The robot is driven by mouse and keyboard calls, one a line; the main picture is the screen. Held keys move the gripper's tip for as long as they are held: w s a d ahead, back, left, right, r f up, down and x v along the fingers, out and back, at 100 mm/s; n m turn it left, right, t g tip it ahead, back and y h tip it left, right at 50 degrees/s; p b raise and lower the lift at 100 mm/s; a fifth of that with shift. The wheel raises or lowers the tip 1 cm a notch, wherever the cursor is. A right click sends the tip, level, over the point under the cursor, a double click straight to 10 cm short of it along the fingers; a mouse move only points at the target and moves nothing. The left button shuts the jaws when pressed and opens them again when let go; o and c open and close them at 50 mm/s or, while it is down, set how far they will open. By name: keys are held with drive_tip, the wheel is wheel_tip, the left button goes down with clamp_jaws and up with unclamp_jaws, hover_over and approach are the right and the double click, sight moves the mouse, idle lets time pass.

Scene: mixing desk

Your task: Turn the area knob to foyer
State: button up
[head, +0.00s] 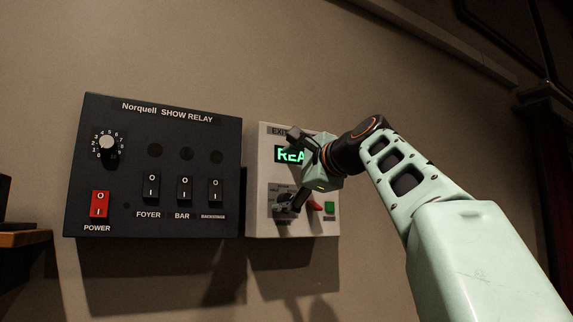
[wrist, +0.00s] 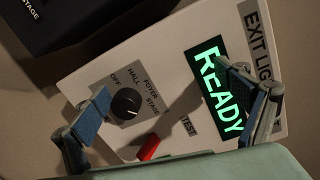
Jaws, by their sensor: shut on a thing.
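The area knob (wrist: 127,103) is a round black dial on the cream exit light box (head: 260,232), with OFF, HALL, FOYER and STAGE around it. In the wrist view its pale pointer mark seems to face away from the FOYER label, but it is too small to read surely. My gripper (wrist: 170,85) is in front of the box with its two fingers spread wide. The left finger is close beside the knob and the right one lies over the READY display (wrist: 218,88). I see nothing held between them. In the head view my gripper (head: 297,175) partly covers the box.
A red switch (wrist: 148,147) is just below the knob in the wrist view. A green button (head: 329,208) is at the box's lower right. The dark Norquell show relay box (head: 135,222) is on the wall to the left, with a narrow gap between.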

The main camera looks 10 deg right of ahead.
drive_tip(key=shift+s+d+r+t+b, duration=0.1)
drive_tip(key=shift+s+d+r+b, duration=0.1)
drive_tip(key=shift+s, duration=0.25)
drive_tip(key=shift+s+d+r+t+b, duration=0.15)
drive_tip(key=shift+s+r, duration=0.1)
drive_tip(key=shift+s, duration=0.15)
drive_tip(key=shift+s+d+r+t+b, duration=0.1)
drive_tip(key=shift+s+d+r+b, duration=0.1)
drive_tip(key=shift+s, duration=0.25)
drive_tip(key=c, duration=0.4)
drive_tip(key=v, duration=0.3)
drive_tip(key=shift+s+d+r, duration=0.15)
drive_tip(key=shift+s+d, duration=0.15)
drive_tip(key=c, duration=0.4)
drive_tip(key=shift+s+d+f+b, duration=0.2)
drive_tip(key=shift+s+b, duration=0.2)
drive_tip(key=shift+s, duration=0.7)
drive_tip(key=shift+s+d+f+b, duration=0.15)
drive_tip(key=shift+s+b, duration=0.3)
drive_tip(key=shift+s, duration=0.65)
drive_tip(key=shift+s+d+f+b, duration=0.2)
drive_tip(key=shift+s+b, duration=0.2)
drive_tip(key=shift+s, duration=0.7)
